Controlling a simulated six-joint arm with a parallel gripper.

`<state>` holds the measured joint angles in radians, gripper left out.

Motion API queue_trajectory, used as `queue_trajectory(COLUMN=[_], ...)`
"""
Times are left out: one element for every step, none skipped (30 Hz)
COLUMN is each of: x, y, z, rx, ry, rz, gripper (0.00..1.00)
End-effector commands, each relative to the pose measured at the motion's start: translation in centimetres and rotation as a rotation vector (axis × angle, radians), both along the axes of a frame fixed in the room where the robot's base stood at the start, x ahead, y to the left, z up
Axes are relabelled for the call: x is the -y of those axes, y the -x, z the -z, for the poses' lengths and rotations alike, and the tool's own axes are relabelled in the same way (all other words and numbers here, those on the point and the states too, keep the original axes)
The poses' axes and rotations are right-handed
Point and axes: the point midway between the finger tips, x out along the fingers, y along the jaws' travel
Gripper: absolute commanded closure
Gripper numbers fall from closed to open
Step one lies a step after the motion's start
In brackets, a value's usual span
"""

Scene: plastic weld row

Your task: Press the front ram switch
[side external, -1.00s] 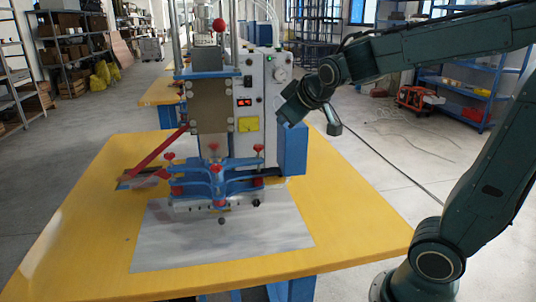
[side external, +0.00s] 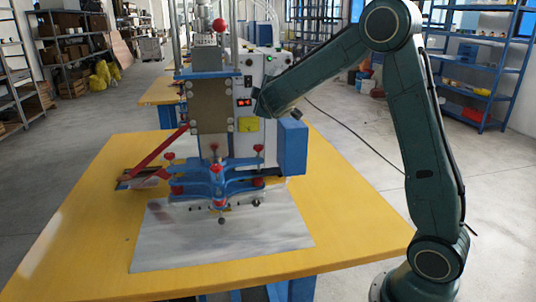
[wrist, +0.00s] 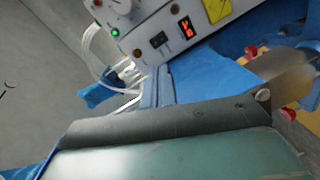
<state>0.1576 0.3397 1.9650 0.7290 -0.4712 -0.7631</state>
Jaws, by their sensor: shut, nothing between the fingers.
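I cannot tell for certain which control is the front ram switch. My gripper (side external: 264,106) is shut and empty, in front of the panel's right part near display height. Contact with the panel cannot be told. My gripper's dark body fills the lower wrist view; its fingertips are not clear there.
The press's blue arms with red knobs (side external: 220,172) stand low, left of my gripper, over a grey sheet (side external: 225,245) on the yellow table (side external: 95,215). A blue box (side external: 292,147) juts out below and right of my gripper. The table's right side is clear.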

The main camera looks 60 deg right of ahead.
Motion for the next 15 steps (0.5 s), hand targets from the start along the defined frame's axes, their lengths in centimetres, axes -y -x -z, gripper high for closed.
queue_trajectory(x=[0.5,0.8,1.1,1.3,1.5,1.8,1.9,2.1,2.2,2.3,2.4,2.5,2.6,2.7,2.7], y=[-0.7,-1.0,-1.4,-1.8,-2.1,-2.4,-2.7,-3.0,-3.3,-3.5,-3.6,-3.8,-4.0,-4.1,-4.2], z=[0.4,0.6,0.8,0.9,1.0,1.2,1.4,1.5,1.7,1.7,1.9,2.0,2.1,2.2,2.2], rx=[-0.011,-0.017,-0.024,-0.028,-0.035,-0.041,-0.046,-0.051,-0.058,-0.062,-0.066,-0.07,-0.073,-0.077,-0.079], ry=[0.046,0.075,0.114,0.143,0.17,0.205,0.23,0.254,0.283,0.303,0.32,0.342,0.356,0.367,0.381], rz=[0.002,0.001,0.001,0.0,-0.001,-0.001,-0.002,-0.003,-0.003,-0.005,-0.006,-0.006,-0.007,-0.007,-0.008], gripper=[1.0,1.0,1.0,1.0,1.0,1.0,1.0,1.0,1.0,1.0,1.0,1.0,1.0,1.0,1.0])
